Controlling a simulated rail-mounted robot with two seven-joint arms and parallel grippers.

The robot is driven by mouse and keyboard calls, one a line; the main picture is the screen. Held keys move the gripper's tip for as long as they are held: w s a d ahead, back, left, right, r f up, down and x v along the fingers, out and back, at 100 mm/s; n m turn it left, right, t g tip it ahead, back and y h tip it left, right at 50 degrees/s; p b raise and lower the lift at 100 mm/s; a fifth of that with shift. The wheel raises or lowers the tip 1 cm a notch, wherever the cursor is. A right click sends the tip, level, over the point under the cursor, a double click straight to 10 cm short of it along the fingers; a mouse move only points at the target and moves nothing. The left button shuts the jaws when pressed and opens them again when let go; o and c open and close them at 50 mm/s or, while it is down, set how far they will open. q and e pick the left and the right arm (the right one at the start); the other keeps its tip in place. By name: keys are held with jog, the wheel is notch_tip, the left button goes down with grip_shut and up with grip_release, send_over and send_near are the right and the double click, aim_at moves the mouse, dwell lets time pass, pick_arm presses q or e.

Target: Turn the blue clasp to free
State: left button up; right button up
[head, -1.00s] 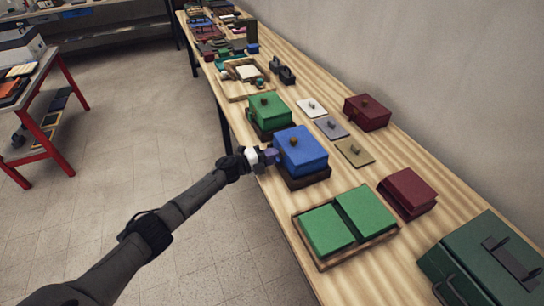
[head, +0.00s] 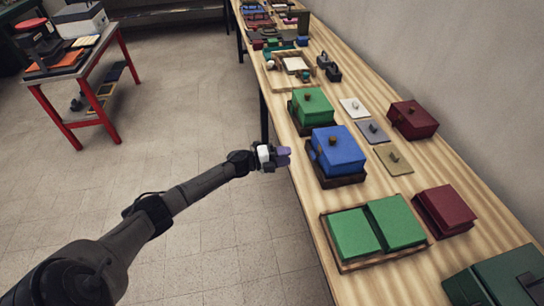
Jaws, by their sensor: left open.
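The blue box (head: 343,157) stands on a dark wooden base (head: 336,181) near the table's left edge, with its blue lid closed and a brown knob (head: 332,142) on top. A clasp cannot be made out clearly; the box's left side is small and dark. My left gripper (head: 284,157), with purplish fingers, is open just left of the table edge. It points at the box's left side with a visible gap and appears to hold nothing. My right gripper is not in view.
A green box (head: 312,106) stands behind the blue one. Green panels in a wooden tray (head: 336,265) lie in front. Flat plates with knobs and dark red boxes (head: 444,211) are to the right. Open floor lies left of the table.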

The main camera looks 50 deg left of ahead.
pick_arm(q)
jog(key=v, duration=0.5)
dwell(0.5)
